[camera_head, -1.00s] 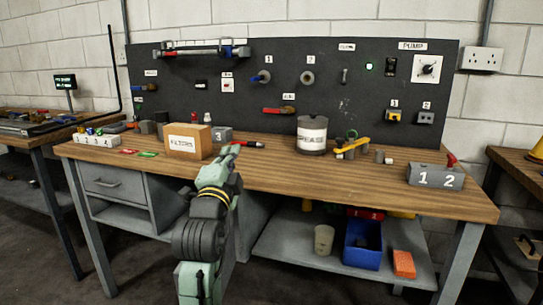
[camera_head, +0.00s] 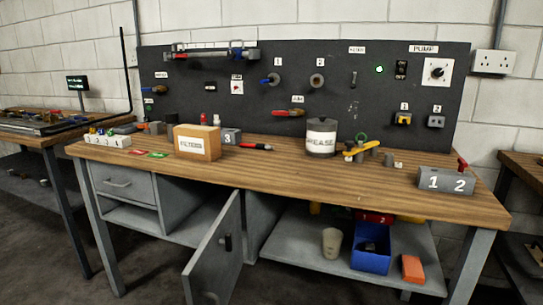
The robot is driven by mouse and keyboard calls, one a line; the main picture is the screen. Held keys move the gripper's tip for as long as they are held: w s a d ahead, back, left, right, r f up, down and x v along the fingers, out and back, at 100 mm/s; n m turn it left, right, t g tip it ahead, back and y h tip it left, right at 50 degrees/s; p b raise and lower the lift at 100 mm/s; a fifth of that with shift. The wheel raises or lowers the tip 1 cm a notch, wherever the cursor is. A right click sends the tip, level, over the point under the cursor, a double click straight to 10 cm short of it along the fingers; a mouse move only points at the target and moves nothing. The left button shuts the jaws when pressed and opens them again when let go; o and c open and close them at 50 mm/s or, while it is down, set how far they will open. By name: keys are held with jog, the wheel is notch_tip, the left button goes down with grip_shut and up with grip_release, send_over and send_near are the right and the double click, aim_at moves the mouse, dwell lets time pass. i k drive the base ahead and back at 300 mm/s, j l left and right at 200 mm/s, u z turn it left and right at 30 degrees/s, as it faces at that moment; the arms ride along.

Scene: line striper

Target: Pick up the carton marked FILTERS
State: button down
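The carton marked FILTERS (camera_head: 197,143) is a tan box with a white label on its front. It stands upright on the wooden workbench (camera_head: 300,176), left of the middle and close to the front edge. My gripper and arm do not show in the head view now, so I cannot see whether the gripper is open or shut.
A grey cabinet door (camera_head: 215,262) hangs open below the bench. A GREASE tin (camera_head: 321,137), a yellow-handled tool (camera_head: 362,148) and a grey block marked 1 2 (camera_head: 446,180) stand to the right. A red-tipped tool (camera_head: 257,146) lies beside the carton.

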aim_at(202, 144)
jog(key=i+l, duration=0.7)
jog(key=i+j, duration=0.1)
jog(key=j, duration=0.25)
jog(key=i+j, duration=0.1)
jog(key=j, duration=0.25)
jog(key=u, duration=0.05)
